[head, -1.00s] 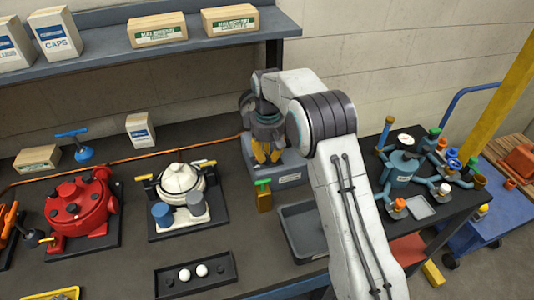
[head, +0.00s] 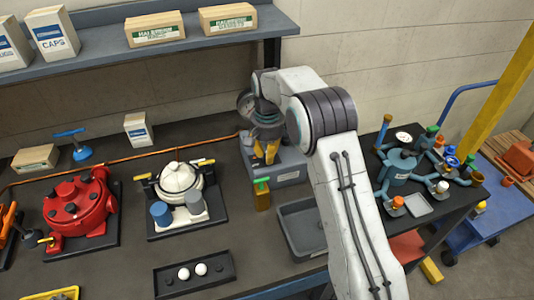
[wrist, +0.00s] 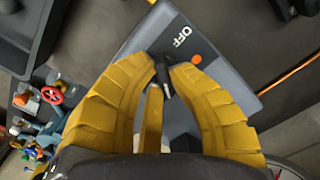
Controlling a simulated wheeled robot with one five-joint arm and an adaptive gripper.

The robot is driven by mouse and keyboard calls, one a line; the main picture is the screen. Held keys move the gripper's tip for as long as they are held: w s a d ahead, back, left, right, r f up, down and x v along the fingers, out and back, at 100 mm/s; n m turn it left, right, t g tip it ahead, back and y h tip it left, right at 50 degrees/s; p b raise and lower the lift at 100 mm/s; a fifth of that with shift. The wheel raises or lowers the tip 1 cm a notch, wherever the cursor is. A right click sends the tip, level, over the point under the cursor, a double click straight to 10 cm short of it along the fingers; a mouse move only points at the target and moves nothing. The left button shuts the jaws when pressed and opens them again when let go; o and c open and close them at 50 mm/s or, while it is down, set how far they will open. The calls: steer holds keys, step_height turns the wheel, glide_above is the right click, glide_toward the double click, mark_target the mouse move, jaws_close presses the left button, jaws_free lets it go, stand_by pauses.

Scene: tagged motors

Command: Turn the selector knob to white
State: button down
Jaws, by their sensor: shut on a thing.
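The selector is a grey box (head: 290,174) at the back of the bench, below my gripper. In the wrist view, its grey face (wrist: 205,65) shows the word OFF and an orange dot. My gripper (head: 265,156) points down at the box. In the wrist view, its yellow fingers (wrist: 163,72) are shut on the small dark knob (wrist: 161,68), whose tip shows between the fingertips. The fingers hide much of the knob and the box face. A white patch (wrist: 184,143) shows partly between the fingers. I cannot tell which mark the knob points to.
A brass post with a green handle (head: 262,195) stands close in front of the box. A grey tray (head: 303,228) lies nearer. A white-topped motor (head: 182,180) and a red motor (head: 78,205) stand left. The shelf (head: 180,48) is above.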

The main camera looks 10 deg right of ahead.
steer(key=shift+s+f+m, duration=0.15)
steer(key=shift+m, duration=0.95)
steer(key=c, duration=1.1)
jaws_free()
steer(key=shift+c, duration=0.2)
steer(key=shift+r, duration=0.2)
step_height(320, 180, up, 12)
steer(key=shift+f, duration=0.1)
